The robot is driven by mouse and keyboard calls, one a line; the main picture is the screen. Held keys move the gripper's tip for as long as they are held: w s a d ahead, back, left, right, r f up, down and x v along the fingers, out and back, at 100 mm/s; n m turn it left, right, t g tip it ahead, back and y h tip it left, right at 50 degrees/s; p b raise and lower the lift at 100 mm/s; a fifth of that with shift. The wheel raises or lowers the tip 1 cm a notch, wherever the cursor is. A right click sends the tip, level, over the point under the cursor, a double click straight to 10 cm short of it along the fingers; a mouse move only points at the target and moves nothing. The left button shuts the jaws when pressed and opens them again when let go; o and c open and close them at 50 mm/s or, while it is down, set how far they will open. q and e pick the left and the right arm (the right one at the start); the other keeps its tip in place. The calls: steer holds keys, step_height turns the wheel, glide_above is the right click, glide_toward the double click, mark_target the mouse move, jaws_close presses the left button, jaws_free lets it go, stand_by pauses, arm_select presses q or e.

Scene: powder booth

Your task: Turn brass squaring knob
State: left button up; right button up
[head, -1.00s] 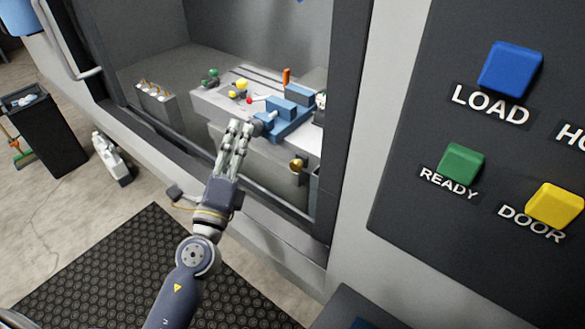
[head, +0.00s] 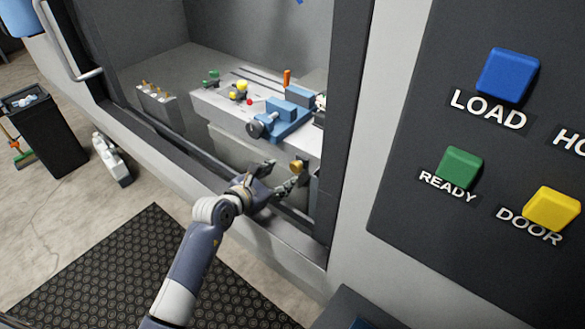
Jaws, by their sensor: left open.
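The brass squaring knob (head: 296,167) is a small round gold-coloured knob on the front face of the grey machine table, below the blue vise (head: 284,125). My left gripper (head: 282,178) is open, with its fingers parted just to the left of and below the knob. One fingertip lies close to the knob; I cannot tell whether it touches. Nothing shows between the fingers. My right gripper is not in the head view.
The booth's front sill (head: 270,225) and right door post (head: 335,130) frame the opening. Yellow, green and red parts (head: 241,87) lie on the table. A control panel (head: 450,230) with LOAD, READY and DOOR buttons stands right. A bin (head: 45,130) and white jug (head: 112,158) stand left.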

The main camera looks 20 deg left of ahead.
mark_target(294, 168)
arm_select(q)
steer(key=shift+x, duration=4)
steer(key=c, duration=1.1)
